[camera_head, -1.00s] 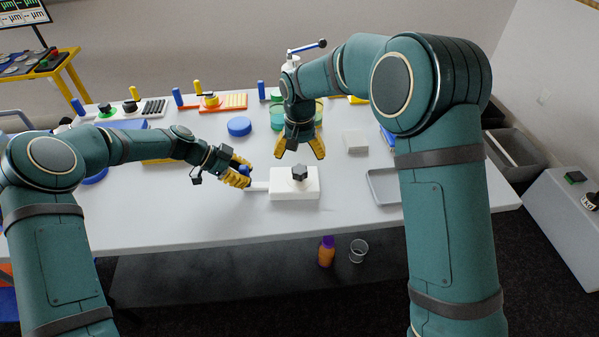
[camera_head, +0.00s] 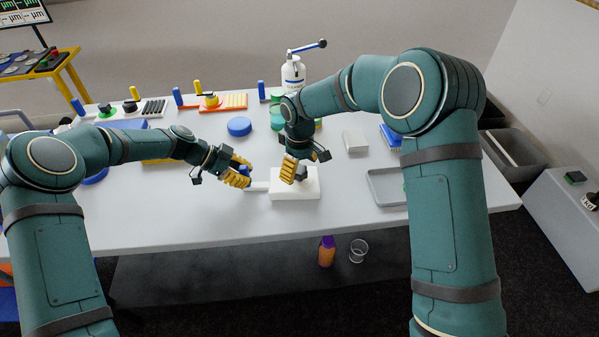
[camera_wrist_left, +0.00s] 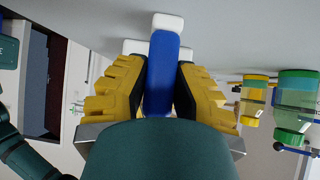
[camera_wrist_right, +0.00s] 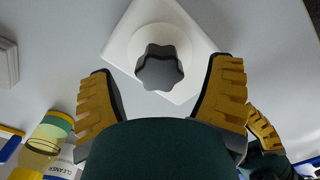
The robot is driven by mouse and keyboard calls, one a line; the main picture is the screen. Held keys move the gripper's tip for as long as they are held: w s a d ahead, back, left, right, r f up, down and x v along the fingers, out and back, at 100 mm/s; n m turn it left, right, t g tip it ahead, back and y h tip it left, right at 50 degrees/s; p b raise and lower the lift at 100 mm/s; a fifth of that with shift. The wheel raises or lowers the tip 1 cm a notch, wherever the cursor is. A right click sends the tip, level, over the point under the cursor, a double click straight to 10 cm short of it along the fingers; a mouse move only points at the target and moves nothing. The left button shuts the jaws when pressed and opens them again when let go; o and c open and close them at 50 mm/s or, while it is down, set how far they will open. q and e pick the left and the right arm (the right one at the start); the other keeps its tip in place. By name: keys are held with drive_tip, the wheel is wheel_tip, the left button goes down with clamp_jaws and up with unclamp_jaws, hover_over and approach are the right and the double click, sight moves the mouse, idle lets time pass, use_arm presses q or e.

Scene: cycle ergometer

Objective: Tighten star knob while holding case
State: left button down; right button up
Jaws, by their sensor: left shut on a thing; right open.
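The white case (camera_head: 310,188) sits on the table in front of me, with the dark star knob (camera_head: 302,174) on its top. In the right wrist view the star knob (camera_wrist_right: 160,67) shows ahead of and between the fingertips, on a round white boss of the case (camera_wrist_right: 125,33). My right gripper (camera_head: 293,170) is open above the case, its fingers apart on either side of the knob and not closed on it. My left gripper (camera_head: 240,177) is shut on the case's blue handle (camera_wrist_left: 161,72), left of the case body. The handle shows between the yellow fingers in the left wrist view.
A grey tray (camera_head: 373,188) lies right of the case. A white block (camera_head: 355,141) and a blue disc (camera_head: 239,126) stand behind. A white cleaner bottle (camera_head: 293,72) and green-lidded jars (camera_head: 277,122) are near the back edge. The table front is clear.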

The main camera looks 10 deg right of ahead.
drive_tip(key=shift+f, duration=0.7)
drive_tip(key=c, duration=0.9)
drive_tip(key=m, duration=0.4)
